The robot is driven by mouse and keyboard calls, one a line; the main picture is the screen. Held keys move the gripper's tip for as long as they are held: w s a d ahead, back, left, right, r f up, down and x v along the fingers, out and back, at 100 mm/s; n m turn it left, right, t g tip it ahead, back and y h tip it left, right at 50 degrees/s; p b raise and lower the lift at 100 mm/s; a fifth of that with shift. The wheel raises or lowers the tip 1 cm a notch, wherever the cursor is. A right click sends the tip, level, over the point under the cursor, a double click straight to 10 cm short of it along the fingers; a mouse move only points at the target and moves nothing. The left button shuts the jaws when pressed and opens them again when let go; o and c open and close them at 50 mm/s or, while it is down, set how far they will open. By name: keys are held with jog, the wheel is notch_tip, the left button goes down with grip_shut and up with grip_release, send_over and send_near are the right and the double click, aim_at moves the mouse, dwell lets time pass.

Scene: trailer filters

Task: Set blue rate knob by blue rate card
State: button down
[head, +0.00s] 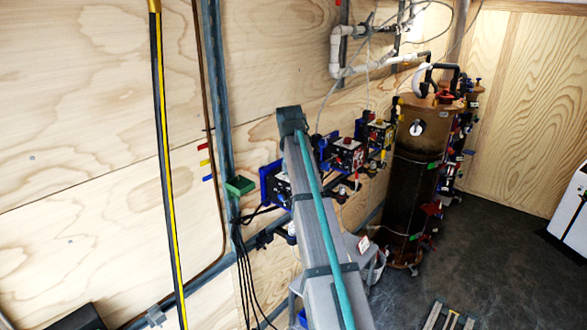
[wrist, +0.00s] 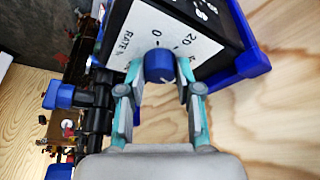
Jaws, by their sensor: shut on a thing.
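The blue rate knob (wrist: 158,64) sits on a white dial plate (wrist: 142,22) printed with RATE %, 0 and 20. A white line on the knob is partly visible, but I cannot read its exact setting. My gripper (wrist: 158,74) is shut on the knob, one teal fingertip at each side. The plate is on a dark box with a blue mount (wrist: 244,66). In the head view a blue-mounted box (head: 268,185) shows partly behind my arm; my gripper and the knob are hidden there. I cannot make out a blue rate card in either view.
Black fittings with a blue cap (wrist: 62,95) stand close left of my gripper in the wrist view. In the head view, similar boxes (head: 347,153) line the plywood wall, with a brown tank (head: 415,180) beyond. Black cables (head: 243,265) hang left of my arm.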

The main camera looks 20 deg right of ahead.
jog(key=shift+m, duration=0.3)
jog(key=c, duration=0.8)
grip_release()
jog(key=v, duration=1.2)
jog(key=shift+a+f, duration=0.1)
jog(key=shift+a, duration=0.1)
